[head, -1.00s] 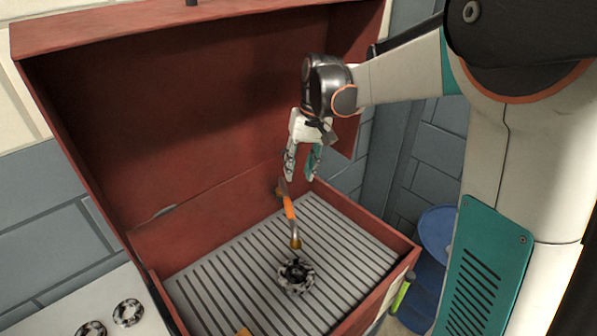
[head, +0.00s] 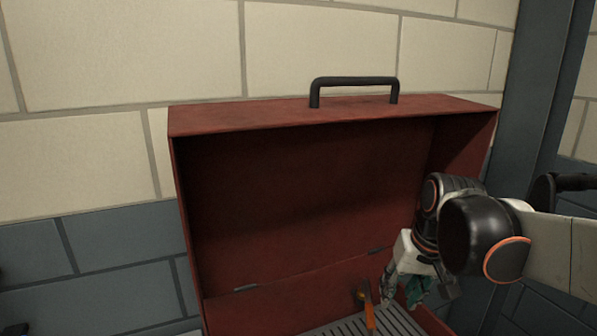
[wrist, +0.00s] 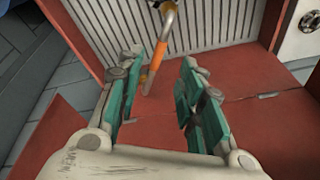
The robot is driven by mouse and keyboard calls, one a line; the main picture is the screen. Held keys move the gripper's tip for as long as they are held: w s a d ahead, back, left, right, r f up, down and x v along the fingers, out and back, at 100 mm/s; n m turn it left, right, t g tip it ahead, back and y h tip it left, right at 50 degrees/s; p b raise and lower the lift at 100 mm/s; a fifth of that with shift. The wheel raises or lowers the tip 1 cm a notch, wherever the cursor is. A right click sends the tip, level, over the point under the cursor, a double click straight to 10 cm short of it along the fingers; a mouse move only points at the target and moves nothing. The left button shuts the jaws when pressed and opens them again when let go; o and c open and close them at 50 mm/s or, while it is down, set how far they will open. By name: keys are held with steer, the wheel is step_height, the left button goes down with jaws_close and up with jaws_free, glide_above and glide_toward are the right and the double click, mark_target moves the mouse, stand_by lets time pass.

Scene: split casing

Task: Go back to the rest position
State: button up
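My gripper (head: 405,288) hangs at the right side of the open red toolbox (head: 300,190), in front of its raised lid. In the wrist view my gripper (wrist: 165,62) shows its two teal-padded fingers apart with nothing held between them. A tool with an orange handle (wrist: 157,57) lies beyond the fingertips, over the toolbox's slatted grey floor (wrist: 225,22). The tool also shows in the head view (head: 368,316), low and left of my gripper. The lower part of the toolbox is cut off in the head view.
The lid's black handle (head: 353,82) stands at the top, against a brick wall (head: 80,60). A grey-blue post (head: 545,90) rises at the right, behind my arm. A pale surface with a round part (wrist: 308,22) shows at the wrist view's top right.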

steer(key=s+f+n+t+h+b, duration=0.1)
steer(key=s+f+t, duration=0.3)
steer(key=s, duration=0.9)
steer(key=shift+a+b, duration=0.15)
steer(key=shift+b, duration=0.4)
steer(key=shift+s, duration=0.1)
